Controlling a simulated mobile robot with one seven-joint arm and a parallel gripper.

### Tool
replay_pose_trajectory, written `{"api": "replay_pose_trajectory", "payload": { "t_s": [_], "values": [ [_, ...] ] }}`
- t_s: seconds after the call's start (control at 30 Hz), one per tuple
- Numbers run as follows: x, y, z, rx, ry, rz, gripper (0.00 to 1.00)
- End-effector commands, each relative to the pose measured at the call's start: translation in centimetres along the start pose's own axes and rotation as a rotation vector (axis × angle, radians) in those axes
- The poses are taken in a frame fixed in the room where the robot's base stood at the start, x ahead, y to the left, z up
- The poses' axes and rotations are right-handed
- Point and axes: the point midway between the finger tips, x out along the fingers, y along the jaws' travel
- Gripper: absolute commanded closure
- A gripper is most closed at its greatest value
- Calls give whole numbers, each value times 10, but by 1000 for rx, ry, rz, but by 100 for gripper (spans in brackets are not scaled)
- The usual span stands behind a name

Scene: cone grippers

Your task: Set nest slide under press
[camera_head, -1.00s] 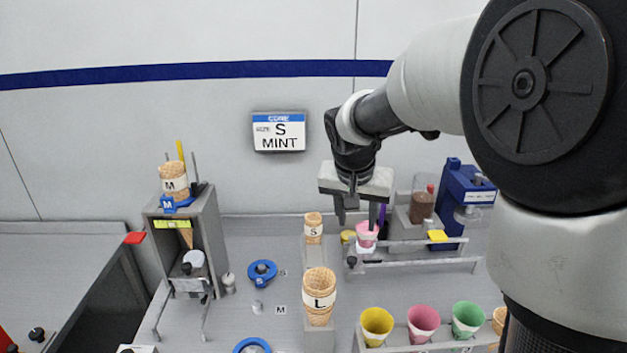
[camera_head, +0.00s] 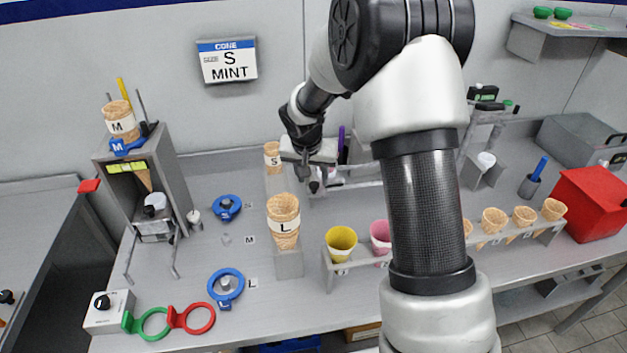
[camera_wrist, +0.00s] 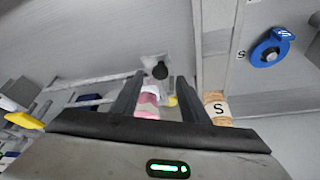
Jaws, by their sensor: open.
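My gripper (camera_head: 313,180) is open over the rail fixture at the back of the bench. In the wrist view its two fingers (camera_wrist: 158,95) point toward a small dark knob (camera_wrist: 160,71), with a gap around it; I cannot tell whether they touch it. A pink cone or cup (camera_wrist: 147,103) shows between the fingers, beside the knob, seemingly in the nest slide. The slide's body is mostly hidden by the gripper. In the head view my arm hides the blue press; a yellow tab (camera_wrist: 25,120) shows at the left of the wrist view.
An S cone (camera_head: 272,157) and an L cone (camera_head: 284,222) stand on posts left of my gripper. A rack holds a yellow cone (camera_head: 341,243) and a pink cone (camera_head: 380,235). A sign (camera_head: 228,61) reads S MINT. Blue rings (camera_head: 227,208) lie on the bench.

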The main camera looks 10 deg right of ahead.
Motion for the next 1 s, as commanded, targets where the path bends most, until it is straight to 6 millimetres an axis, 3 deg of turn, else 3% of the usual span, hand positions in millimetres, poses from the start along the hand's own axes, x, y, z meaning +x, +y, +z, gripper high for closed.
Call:
{"api": "replay_pose_trajectory", "payload": {
  "t_s": [0.2,0.53,0.57,0.8,1.0],
  "values": [
    [24,0,0,0,0,0,59],
    [28,0,0,0,1,0,59],
    [28,0,0,0,1,0,61],
    [27,0,0,0,0,0,100],
    [28,3,-2,1,0,1,100]
  ]
}}
